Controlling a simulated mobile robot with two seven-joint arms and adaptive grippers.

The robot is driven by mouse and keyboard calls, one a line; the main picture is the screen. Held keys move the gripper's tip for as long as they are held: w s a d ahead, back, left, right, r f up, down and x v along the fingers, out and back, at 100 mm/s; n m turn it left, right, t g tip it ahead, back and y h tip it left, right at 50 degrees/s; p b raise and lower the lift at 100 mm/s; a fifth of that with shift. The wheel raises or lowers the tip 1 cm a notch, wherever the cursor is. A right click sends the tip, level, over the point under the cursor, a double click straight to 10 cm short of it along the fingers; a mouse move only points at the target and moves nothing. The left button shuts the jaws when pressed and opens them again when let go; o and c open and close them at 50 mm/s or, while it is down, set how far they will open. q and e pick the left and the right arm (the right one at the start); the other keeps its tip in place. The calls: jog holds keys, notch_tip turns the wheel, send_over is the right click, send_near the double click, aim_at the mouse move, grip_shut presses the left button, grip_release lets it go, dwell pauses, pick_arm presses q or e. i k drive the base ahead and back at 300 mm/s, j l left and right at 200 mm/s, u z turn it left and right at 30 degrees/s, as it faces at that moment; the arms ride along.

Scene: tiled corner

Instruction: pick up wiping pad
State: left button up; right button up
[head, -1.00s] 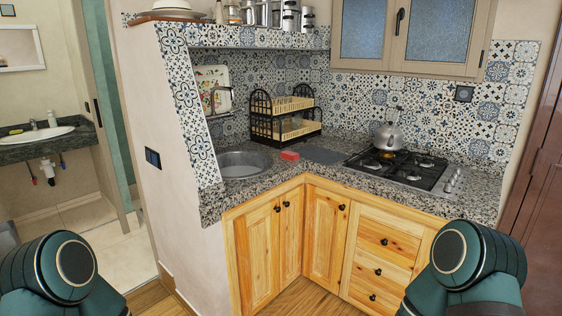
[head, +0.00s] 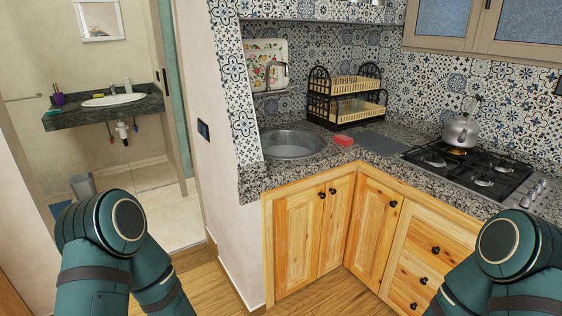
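A small red block-like pad (head: 343,140), possibly the wiping pad, lies on the speckled granite counter (head: 270,178), just right of the round sink (head: 293,145). A flat dark grey mat or board (head: 382,144) lies to its right. A small green item, too small to identify, lies on the bathroom vanity (head: 75,119) at the left. Parts of both my arms show at the lower left and lower right. Neither gripper is in view.
A black two-tier dish rack (head: 318,98) stands behind the red pad. Wooden cabinets (head: 300,235) front the counter. A doorway at the left opens to a bathroom with tiled floor.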

aim_at(343, 140)
jog(key=i+l+u, duration=0.25)
jog(key=l, duration=0.45)
jog(key=i+l+u, duration=0.1)
jog(key=l+u, duration=0.15)
jog(key=l, duration=0.45)
jog(key=l+u, duration=0.25)
jog(key=l, duration=0.45)
jog(key=i+l, duration=0.05)
